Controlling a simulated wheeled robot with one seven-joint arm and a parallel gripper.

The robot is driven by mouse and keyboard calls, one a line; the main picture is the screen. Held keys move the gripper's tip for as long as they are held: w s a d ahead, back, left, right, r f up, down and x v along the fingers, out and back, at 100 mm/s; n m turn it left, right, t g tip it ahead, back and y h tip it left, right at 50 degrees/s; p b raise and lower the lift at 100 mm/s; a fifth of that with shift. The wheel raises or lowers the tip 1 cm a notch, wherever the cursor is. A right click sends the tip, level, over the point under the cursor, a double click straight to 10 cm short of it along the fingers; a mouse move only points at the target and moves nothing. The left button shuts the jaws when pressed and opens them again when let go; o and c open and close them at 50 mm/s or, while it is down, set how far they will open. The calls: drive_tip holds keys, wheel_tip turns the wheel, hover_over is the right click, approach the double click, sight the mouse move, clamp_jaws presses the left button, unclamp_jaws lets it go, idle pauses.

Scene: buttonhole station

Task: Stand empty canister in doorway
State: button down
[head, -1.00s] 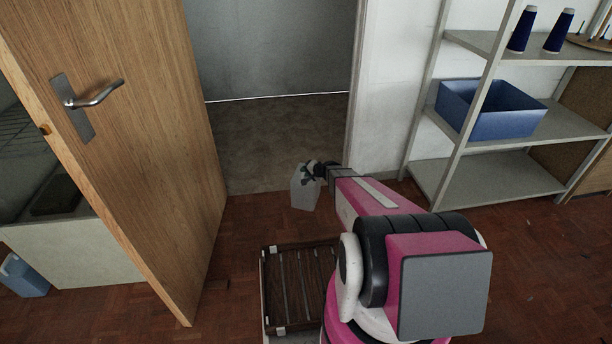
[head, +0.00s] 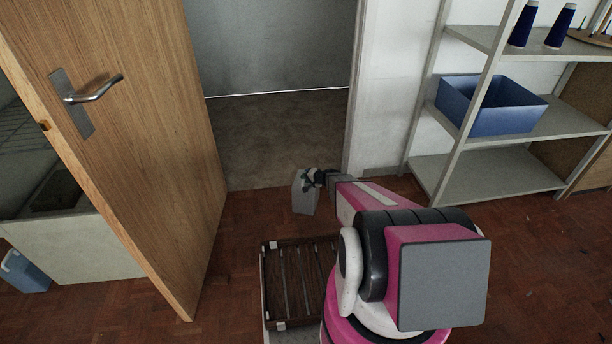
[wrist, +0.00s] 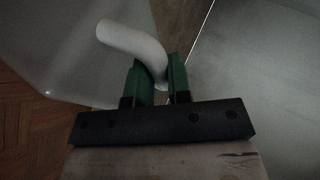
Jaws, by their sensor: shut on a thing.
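The canister (head: 303,197) is pale and translucent, with a whitish curved handle (wrist: 135,46). In the head view it hangs roughly upright, slightly tilted, in front of the doorway (head: 270,150) near its right side. My gripper (head: 316,177) is at its top. In the wrist view my gripper (wrist: 161,82) has its green fingers shut on the handle. The canister's pale body (wrist: 60,45) fills the upper left there. I cannot tell whether its bottom touches the floor, or whether it is empty.
The wooden door (head: 130,150) stands open on the left. A slatted dark crate (head: 268,290) is before the doorway beside my base. A shelf unit (head: 480,185) with a blue bin (head: 500,118) stands right. A blue container (head: 25,273) is far left. Floor beyond the doorway is clear.

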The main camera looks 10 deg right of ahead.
drive_tip(key=shift+f, duration=1.1)
drive_tip(key=c, duration=1)
unclamp_jaws()
drive_tip(key=v, duration=1.1)
drive_tip(key=s+a+r+n+g+h, duration=0.1)
drive_tip(key=s+a+r+n+g, duration=0.25)
drive_tip(key=s+r, duration=0.4)
drive_tip(key=s+a+r+n+g, duration=0.2)
drive_tip(key=s+a+r+g, duration=0.1)
drive_tip(key=s+a+r, duration=0.4)
drive_tip(key=s+d+r+h, duration=0.1)
drive_tip(key=s+r+h, duration=0.1)
drive_tip(key=s+r, duration=0.2)
drive_tip(key=s+d+r+g+h, duration=0.1)
drive_tip(key=s+d+r+h, duration=0.1)
drive_tip(key=s+r, duration=0.2)
drive_tip(key=s+d+r+n+g+h, duration=0.1)
drive_tip(key=s+r+h, duration=0.1)
drive_tip(key=s+r, duration=0.2)
drive_tip(key=shift+d, duration=0.3)
